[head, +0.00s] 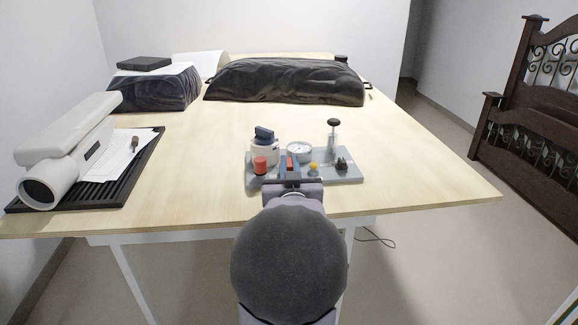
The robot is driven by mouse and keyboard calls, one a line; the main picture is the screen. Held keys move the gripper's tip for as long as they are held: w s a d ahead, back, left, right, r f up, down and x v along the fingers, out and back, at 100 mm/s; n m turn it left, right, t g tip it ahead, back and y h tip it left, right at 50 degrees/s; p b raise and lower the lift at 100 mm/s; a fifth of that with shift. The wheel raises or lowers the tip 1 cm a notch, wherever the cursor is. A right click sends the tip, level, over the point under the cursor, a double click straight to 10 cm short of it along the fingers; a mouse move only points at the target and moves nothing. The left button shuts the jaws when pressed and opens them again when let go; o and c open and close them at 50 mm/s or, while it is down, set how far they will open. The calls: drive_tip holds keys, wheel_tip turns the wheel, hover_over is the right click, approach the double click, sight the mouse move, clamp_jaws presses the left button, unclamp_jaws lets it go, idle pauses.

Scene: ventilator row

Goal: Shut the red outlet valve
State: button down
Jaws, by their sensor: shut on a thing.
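My gripper (290,168) reaches over the front of a grey base plate (348,179) on the table. It is shut on a red part, which I take to be the red outlet valve (291,162), showing between its two fingers. The fingers and wrist hide the valve's lower part, so its exact angle cannot be told. A separate red cylinder (260,165) stands on the plate just left of my gripper.
On the plate are a white round body with a dark blue top (264,137), a white dial (299,151), a small yellow knob (313,168), a dark knob (342,165) and a black-topped post (334,124). A black tray (150,140) with a white device (65,150) is left. Dark covered bundles (285,82) lie behind.

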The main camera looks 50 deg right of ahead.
drive_tip(key=shift+a+f+m+g+h+b, duration=0.1)
drive_tip(key=shift+m+g+h+b, duration=0.2)
drive_tip(key=shift+g+b, duration=0.1)
drive_tip(key=shift+w+m+g+h, duration=0.1)
drive_tip(key=shift+m+g+h, duration=0.55)
drive_tip(key=shift+g, duration=0.25)
drive_tip(key=shift+r+m+g+h+p, duration=0.2)
drive_tip(key=shift+m+g+h+p, duration=0.55)
drive_tip(key=shift+m+g+p, duration=0.7)
drive_tip(key=shift+g, duration=0.55)
drive_tip(key=shift+f+m+g, duration=0.1)
drive_tip(key=shift+m+g, duration=0.2)
drive_tip(key=shift+g, duration=0.1)
drive_tip(key=c, duration=1.8)
unclamp_jaws()
drive_tip(key=shift+o, duration=0.2)
